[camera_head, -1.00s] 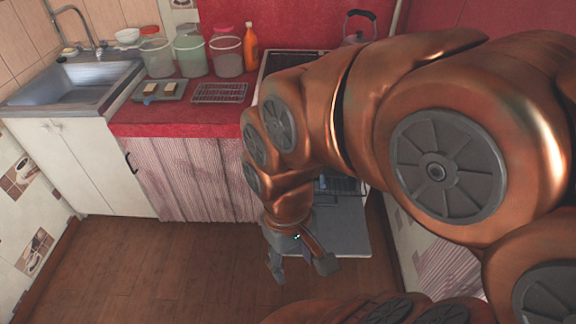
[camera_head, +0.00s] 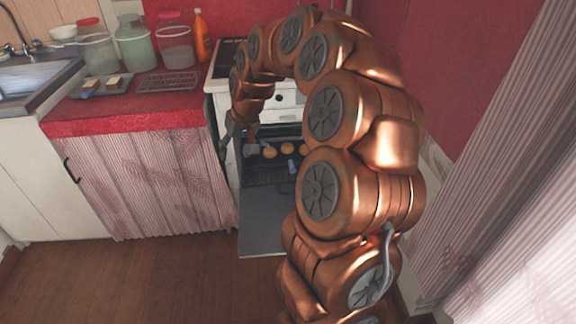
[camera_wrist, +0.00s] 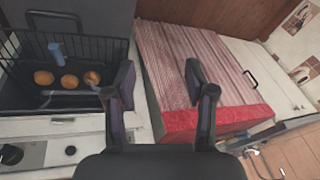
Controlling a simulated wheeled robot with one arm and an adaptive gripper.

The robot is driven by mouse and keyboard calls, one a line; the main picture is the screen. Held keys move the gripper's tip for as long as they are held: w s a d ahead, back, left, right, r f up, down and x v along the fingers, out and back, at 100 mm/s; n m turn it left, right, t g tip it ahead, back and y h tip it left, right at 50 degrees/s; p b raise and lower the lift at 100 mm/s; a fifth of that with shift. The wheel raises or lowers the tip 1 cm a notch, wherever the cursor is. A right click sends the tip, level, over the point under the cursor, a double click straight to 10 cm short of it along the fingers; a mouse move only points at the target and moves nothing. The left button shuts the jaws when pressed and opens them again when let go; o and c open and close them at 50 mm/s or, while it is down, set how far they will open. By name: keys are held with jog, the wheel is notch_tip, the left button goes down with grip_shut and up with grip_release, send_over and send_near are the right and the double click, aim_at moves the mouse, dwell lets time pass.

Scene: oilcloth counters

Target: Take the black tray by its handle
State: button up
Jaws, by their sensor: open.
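The black tray (camera_wrist: 103,76) shows at the left of the wrist view, inside the open oven, with orange-brown round pieces (camera_wrist: 69,81) on it. In the head view the round pieces (camera_head: 269,152) show in the oven mouth, partly behind my arm. A short blue piece (camera_wrist: 57,52) stands out at the tray's front side, over a black wire rack (camera_wrist: 70,22); I cannot tell for sure whether it is the handle. My gripper (camera_wrist: 160,82) is open and empty. In the head view my gripper (camera_head: 237,147) hangs at the oven's left front corner, beside the tray and apart from it.
The grey oven door (camera_head: 265,220) is folded down. The white stove front with a dark knob (camera_wrist: 11,154) borders the tray. A red counter (camera_head: 120,110) with a striped curtain (camera_head: 160,175) stands left of the oven. Jars and a rack stand on it. The wooden floor is clear.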

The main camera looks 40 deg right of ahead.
jog(key=w+d+f+m+t+h+b, duration=0.1)
jog(key=w+d+f+b, duration=0.1)
jog(key=d+f, duration=0.4)
jog(key=w+d+f+m+b, duration=0.1)
jog(key=d+f+b, duration=0.25)
jog(key=d, duration=0.45)
jog(key=m+h+b, duration=0.1)
jog(key=m+b, duration=0.1)
jog(key=b, duration=0.1)
send_over(292, 162)
jog(key=s+a, duration=0.1)
jog(key=s, duration=0.2)
notch_tip(292, 162, down, 7)
jog(key=shift+a+f, duration=0.1)
jog(key=shift+f, duration=0.1)
jog(key=shift+m, duration=0.3)
jog(key=shift+w+d+b+x, duration=0.1)
jog(key=shift+d+b+x, duration=0.1)
jog(key=shift+x, duration=1.1)
jog(key=shift+w+d+b+x, duration=0.1)
jog(key=shift+b+x, duration=0.15)
jog(key=shift+x, duration=1)
jog(key=shift+d+b+x, duration=0.1)
jog(key=shift+b+x, duration=0.1)
jog(key=shift+x, duration=1.1)
jog(key=shift+r, duration=0.2)
grip_shut()
